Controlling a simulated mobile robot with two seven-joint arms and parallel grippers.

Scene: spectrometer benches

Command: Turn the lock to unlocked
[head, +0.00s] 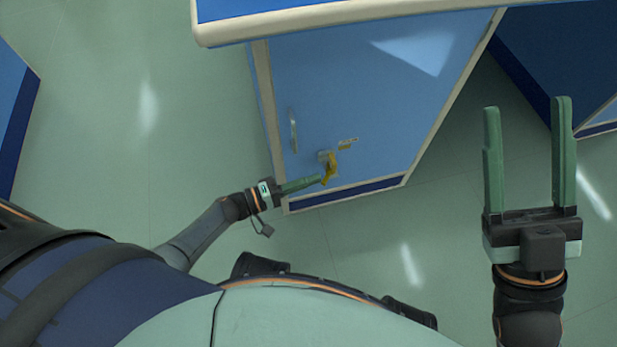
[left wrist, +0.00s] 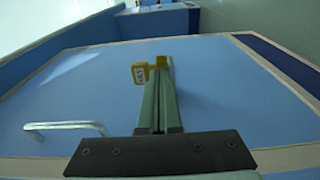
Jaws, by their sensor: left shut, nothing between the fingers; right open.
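The lock (head: 329,166) is a small yellow part with a grey body on the blue cabinet door (head: 370,90), low and right of the door handle. My left gripper (head: 318,180) is shut and empty, its fingertips right at the lock's yellow part; I cannot tell whether they touch. In the left wrist view the shut fingers (left wrist: 158,90) point at the door, and a yellow tag with dark lettering (left wrist: 140,74) shows beside their tips. The fingers hide part of the lock there. My right gripper (head: 526,155) is open and empty, off to the right over the floor.
A metal handle (head: 293,130) stands out from the door; it also shows in the left wrist view (left wrist: 66,127). A small label (head: 348,143) sits above the lock. The bench top (head: 350,17) overhangs the cabinet. Green floor (head: 130,110) lies clear to the left.

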